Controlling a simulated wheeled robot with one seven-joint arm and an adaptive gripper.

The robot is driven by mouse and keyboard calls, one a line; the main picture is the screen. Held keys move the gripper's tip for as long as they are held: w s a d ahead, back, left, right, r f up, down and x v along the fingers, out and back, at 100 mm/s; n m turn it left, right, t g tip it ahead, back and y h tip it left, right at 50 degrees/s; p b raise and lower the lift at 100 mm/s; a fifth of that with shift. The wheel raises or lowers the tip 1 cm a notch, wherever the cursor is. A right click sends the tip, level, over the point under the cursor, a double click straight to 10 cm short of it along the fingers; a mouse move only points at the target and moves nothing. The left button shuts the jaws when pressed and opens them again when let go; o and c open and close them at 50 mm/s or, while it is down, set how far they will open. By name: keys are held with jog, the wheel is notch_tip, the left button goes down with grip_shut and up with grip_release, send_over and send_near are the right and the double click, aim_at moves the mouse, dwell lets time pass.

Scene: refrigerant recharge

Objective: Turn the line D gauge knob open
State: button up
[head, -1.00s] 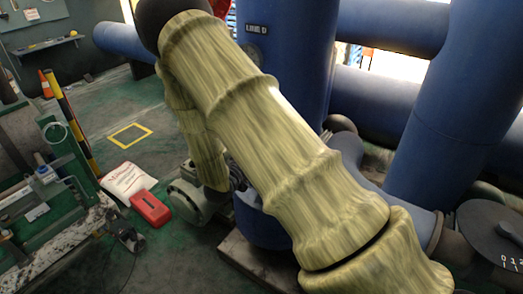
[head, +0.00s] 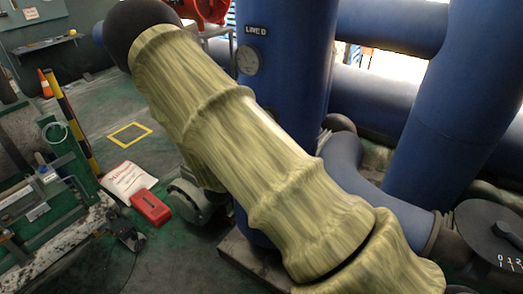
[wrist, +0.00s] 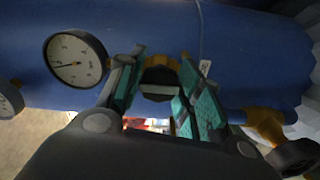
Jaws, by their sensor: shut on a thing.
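In the wrist view, my gripper (wrist: 160,100) has its two teal-padded fingers on either side of a dark knob (wrist: 159,78) with a brass-yellow fitting behind it, and is shut on it. A round white-faced gauge (wrist: 77,58) with a dark rim sits to the left of the fingers on the blue pipe. In the head view, the "LINE D" label (head: 257,30) and a gauge (head: 249,60) below it show on the upright blue pipe (head: 290,75). My sleeved arm crosses that view; the gripper and knob are hidden there.
A red case (head: 150,207) lies on the floor in the head view.

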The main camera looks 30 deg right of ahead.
dwell(0.4)
jog(key=o, duration=1.1)
jog(key=shift+c, duration=0.2)
jog(key=v, duration=1.2)
